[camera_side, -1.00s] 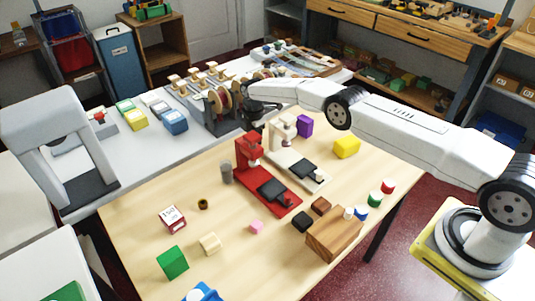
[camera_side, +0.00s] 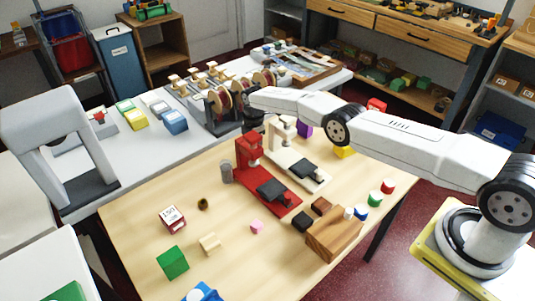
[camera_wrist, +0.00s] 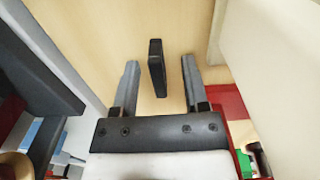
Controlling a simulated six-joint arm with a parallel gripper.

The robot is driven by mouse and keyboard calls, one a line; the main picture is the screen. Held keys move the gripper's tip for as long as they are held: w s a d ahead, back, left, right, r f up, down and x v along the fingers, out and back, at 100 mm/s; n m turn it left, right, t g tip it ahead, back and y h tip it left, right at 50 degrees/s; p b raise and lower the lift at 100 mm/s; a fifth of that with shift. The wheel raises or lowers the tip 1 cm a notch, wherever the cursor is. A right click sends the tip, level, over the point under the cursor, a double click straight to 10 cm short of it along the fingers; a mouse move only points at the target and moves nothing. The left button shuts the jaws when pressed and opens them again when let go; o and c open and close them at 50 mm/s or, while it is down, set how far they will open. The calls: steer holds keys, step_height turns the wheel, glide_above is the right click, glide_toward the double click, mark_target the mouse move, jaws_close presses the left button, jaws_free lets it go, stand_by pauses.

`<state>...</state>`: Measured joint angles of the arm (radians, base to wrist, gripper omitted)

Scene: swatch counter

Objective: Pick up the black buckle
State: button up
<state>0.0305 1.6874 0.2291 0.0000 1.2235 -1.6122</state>
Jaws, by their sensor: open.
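The black buckle (camera_wrist: 156,68) shows in the wrist view as a narrow dark upright-looking piece over the pale wooden tabletop. My gripper (camera_wrist: 160,62) is open, with one finger on each side of it and a visible gap to both. The wrist view does not clearly show how far the fingertips are above the table. In the side view my gripper (camera_side: 253,119) is a dark shape behind the red press (camera_side: 252,152) and the cream press (camera_side: 284,133). The buckle cannot be made out there.
The two presses stand close to my gripper. A grey cylinder (camera_side: 227,172) is beside the red press. Spools (camera_side: 222,105) stand on the white counter behind. A wooden block (camera_side: 334,233), a black block (camera_side: 301,222) and small coloured pieces lie nearer the front.

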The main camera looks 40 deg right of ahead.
jaws_close()
steer(key=shift+r, duration=0.3)
steer(key=shift+r, duration=4.75)
